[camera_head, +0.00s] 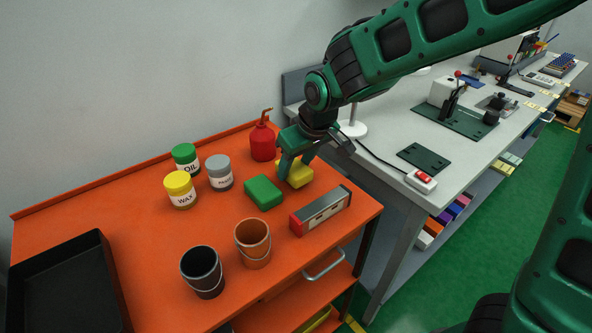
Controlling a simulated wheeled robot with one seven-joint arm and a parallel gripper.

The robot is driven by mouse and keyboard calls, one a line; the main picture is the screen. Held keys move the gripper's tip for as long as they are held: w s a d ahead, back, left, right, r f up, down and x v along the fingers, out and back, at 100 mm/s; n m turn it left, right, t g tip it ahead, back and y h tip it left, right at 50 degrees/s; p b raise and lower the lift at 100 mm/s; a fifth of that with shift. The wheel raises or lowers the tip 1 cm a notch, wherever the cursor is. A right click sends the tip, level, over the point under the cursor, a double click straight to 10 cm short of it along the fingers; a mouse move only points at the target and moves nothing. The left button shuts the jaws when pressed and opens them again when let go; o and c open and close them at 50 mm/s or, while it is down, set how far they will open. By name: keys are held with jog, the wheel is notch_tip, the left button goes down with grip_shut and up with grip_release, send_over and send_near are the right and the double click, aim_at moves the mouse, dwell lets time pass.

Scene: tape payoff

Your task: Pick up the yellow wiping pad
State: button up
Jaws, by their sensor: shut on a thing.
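The yellow wiping pad (298,175) is at the right part of the orange cart top, behind a grey and red bar-shaped tool. My gripper (294,172) reaches down over it from above, with its fingers at the pad. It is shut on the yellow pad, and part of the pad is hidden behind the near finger. I cannot tell whether the pad touches the cart top or is slightly above it. A green pad (264,191) lies just to the left, close to the yellow one.
A red oil can (262,142) stands just behind my gripper. The bar-shaped tool (321,211), copper bucket (253,246), black bucket (203,274), wax can (180,192), grey can (219,174) and oil tin (186,158) stand around. A black tray (112,290) is at left. A grey bench (385,135) adjoins at right.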

jog(key=r, duration=0.1)
jog(key=a+r, duration=0.1)
jog(key=r, duration=0.1)
jog(key=shift+s+a+r, duration=0.1)
jog(key=shift+s+a, duration=0.05)
jog(key=shift+s, duration=0.1)
jog(key=s+a+r, duration=0.3)
jog(key=a+r, duration=0.3)
jog(key=a, duration=0.3)
jog(key=shift+s+a, duration=0.25)
jog(key=shift+a, duration=0.1)
jog(key=o, duration=0.5)
jog(key=c, duration=0.4)
jog(key=shift+s+d, duration=0.1)
